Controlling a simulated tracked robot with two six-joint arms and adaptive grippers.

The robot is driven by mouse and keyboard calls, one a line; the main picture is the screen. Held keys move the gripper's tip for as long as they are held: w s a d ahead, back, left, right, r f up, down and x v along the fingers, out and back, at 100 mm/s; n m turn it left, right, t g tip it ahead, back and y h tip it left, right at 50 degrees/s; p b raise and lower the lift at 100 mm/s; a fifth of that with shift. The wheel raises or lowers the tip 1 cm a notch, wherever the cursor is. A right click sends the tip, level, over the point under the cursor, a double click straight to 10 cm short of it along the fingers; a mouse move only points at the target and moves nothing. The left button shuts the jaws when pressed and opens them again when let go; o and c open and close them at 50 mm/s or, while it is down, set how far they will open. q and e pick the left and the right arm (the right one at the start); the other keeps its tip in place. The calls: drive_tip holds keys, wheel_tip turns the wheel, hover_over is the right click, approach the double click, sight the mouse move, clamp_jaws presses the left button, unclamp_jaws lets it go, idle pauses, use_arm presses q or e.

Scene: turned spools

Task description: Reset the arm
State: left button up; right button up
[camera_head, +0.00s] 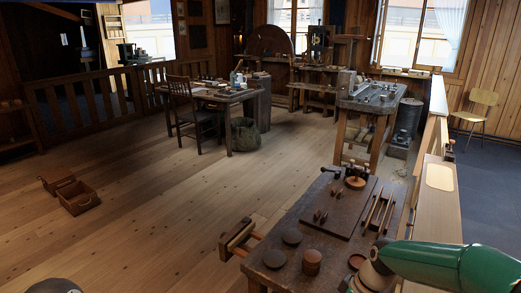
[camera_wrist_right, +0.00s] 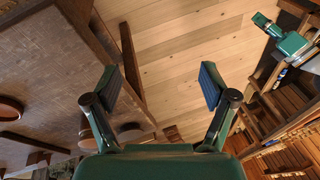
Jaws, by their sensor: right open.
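My right arm (camera_head: 450,262) comes in at the lower right of the head view, beside the front of the near workbench (camera_head: 340,245). Its jaws are not clear there. In the right wrist view my right gripper (camera_wrist_right: 161,86) is open, its two fingers wide apart with nothing between them. The dark bench top (camera_wrist_right: 50,60) fills the left of that view, and floor shows beyond the fingers. My left gripper is not seen in the head view.
The near bench carries dark discs (camera_head: 291,238), a short round stack (camera_head: 312,262), slim rods (camera_head: 378,210) and a wooden vise (camera_head: 238,235) at its left edge. An open wooden box (camera_head: 78,198) lies on the floor at left. The floor between is clear.

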drive_tip(key=s+a+f+m, duration=0.3)
drive_tip(key=s+f+m, duration=0.2)
drive_tip(key=s+f, duration=0.4)
drive_tip(key=s+a+f+m+t, duration=0.1)
drive_tip(key=s+a+f+m, duration=0.3)
drive_tip(key=s+f, duration=0.5)
drive_tip(key=shift+s+f+m+y, duration=0.25)
drive_tip(key=shift+f+m, duration=0.35)
drive_tip(key=shift+f, duration=0.75)
